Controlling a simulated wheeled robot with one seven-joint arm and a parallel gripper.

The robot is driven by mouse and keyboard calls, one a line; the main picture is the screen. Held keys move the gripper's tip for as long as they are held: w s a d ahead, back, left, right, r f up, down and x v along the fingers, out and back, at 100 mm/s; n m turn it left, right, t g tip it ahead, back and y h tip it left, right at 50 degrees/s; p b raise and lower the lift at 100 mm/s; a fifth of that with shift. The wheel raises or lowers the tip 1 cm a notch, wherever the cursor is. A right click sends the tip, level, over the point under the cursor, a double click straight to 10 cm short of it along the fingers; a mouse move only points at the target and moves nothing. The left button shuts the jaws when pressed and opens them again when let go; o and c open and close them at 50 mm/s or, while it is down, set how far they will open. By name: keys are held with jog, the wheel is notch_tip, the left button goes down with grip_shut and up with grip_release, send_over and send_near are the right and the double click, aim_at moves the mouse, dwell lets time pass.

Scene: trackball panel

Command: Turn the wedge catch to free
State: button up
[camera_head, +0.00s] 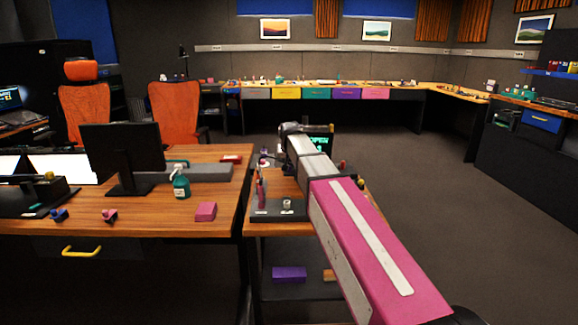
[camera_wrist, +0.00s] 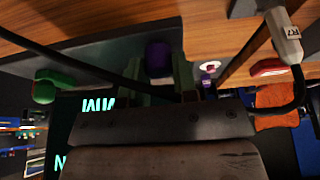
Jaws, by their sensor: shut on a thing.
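In the wrist view, the fingers of my gripper (camera_wrist: 166,72) reach to a grey panel and are shut on a purple piece (camera_wrist: 158,57) between them. This piece is where the wedge catch would be, but its shape and turn angle are too hidden to tell. In the head view, my pink and grey arm reaches to the small wooden table and hides the gripper's fingertips and the catch. A dark screen (camera_head: 319,143) with green lettering shows beside the arm's end, and it also shows in the wrist view (camera_wrist: 98,108).
In the wrist view, a green knob (camera_wrist: 47,86) is at left, and a white ring (camera_wrist: 208,67) and a red piece (camera_wrist: 268,67) are at right. A dark cable crosses there. In the head view, a wooden desk (camera_head: 150,222) with a monitor (camera_head: 122,155) stands left; floor right is clear.

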jog(key=n+y, duration=0.2)
jog(key=n, duration=0.4)
jog(key=shift+d, duration=0.1)
jog(key=n+g+y, duration=0.1)
jog(key=n, duration=0.2)
jog(key=n+g+y, duration=0.1)
jog(key=n, duration=0.2)
jog(key=shift+w+n, duration=0.1)
jog(key=shift+n, duration=0.2)
jog(key=shift+g, duration=0.3)
jog(key=o, duration=0.9)
jog(key=shift+o, duration=0.2)
jog(key=v, duration=1.1)
jog(key=shift+f, duration=0.1)
